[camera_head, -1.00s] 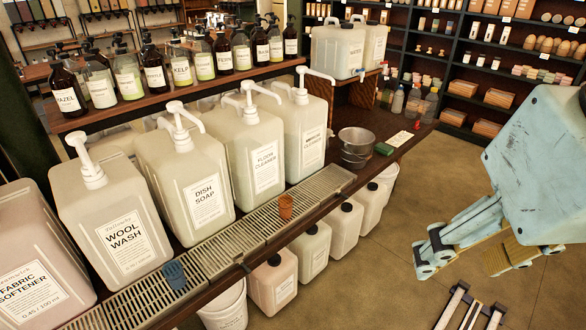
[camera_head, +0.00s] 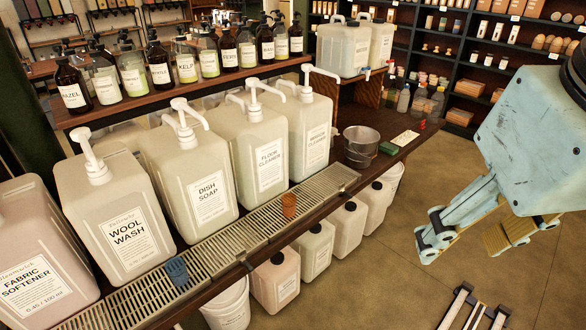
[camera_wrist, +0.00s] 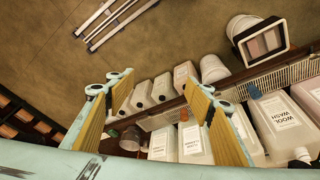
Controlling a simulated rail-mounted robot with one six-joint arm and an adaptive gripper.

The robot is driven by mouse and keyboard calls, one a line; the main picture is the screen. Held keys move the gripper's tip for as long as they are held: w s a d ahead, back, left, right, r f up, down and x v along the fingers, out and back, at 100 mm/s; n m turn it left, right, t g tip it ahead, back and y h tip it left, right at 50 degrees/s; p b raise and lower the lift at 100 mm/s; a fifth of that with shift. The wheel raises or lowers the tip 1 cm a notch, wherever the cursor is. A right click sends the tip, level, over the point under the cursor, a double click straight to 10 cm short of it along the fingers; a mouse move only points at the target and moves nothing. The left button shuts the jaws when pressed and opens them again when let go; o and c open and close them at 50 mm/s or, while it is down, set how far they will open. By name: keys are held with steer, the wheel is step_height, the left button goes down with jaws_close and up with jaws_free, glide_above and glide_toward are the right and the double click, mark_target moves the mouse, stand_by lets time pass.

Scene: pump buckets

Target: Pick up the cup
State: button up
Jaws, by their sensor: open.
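Two small cups stand on the metal drip grate. An orange-brown cup (camera_head: 289,206) is in front of the floor cleaner container, and a blue cup (camera_head: 177,271) is farther left, in front of the wool wash container. The blue cup also shows in the wrist view (camera_wrist: 254,91), and the orange one (camera_wrist: 183,114) is small there beside my finger. My gripper (camera_head: 466,240) is open and empty, out over the floor to the right of the counter, well apart from both cups. In the wrist view its two yellow-padded fingers (camera_wrist: 158,86) are spread wide.
Large pump containers (camera_head: 209,190) line the back of the grate (camera_head: 222,248). A metal bucket (camera_head: 360,148) and a green block (camera_head: 388,148) stand at the counter's right end. Capped jugs (camera_head: 313,252) and white buckets sit below its front edge.

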steer(key=w+n, duration=0.3)
steer(key=w, duration=0.6)
steer(key=n+h+b, duration=0.5)
steer(key=n, duration=1.5)
glide_above(289, 205)
steer(key=a, duration=0.2)
step_height(289, 205, down, 38)
steer(key=shift+w+a+f+n+g, duration=0.3)
steer(key=shift+w+a+f, duration=0.15)
steer(key=shift+f, duration=0.2)
steer(key=shift+w, duration=0.1)
steer(key=shift+x, duration=1.15)
